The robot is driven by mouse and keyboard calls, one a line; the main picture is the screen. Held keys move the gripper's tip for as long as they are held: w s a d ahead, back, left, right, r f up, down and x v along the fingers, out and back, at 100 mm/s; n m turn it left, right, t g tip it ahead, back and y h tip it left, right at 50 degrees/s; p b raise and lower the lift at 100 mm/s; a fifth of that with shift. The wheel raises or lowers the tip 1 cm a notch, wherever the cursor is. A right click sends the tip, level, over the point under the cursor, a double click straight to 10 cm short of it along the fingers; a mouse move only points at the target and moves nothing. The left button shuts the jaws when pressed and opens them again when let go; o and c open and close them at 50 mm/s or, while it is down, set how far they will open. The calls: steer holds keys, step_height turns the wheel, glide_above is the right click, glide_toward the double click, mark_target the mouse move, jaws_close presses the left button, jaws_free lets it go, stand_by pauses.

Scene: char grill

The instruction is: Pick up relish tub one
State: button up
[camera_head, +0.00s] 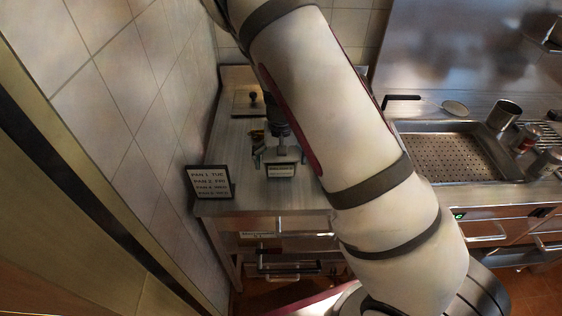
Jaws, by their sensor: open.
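My gripper (281,154) is low over the left counter, pointing down, with its fingers apart on either side. A small label card (281,170) stands just in front of it; its writing is too small to read surely. A small pale thing shows between the fingers behind the card, but I cannot tell whether it is a relish tub. My arm crosses the middle of the view and hides the counter to the right of the gripper. No tub can be clearly made out.
A dark sign (208,183) listing pans stands at the counter's front left, beside the tiled wall. A lid with a black knob (253,96) lies behind the gripper. At right are a perforated tray (450,156), a metal cup (504,114) and shakers (526,137).

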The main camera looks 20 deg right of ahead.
steer(key=c, duration=1.4)
steer(key=shift+o, duration=0.2)
steer(key=shift+r, duration=0.15)
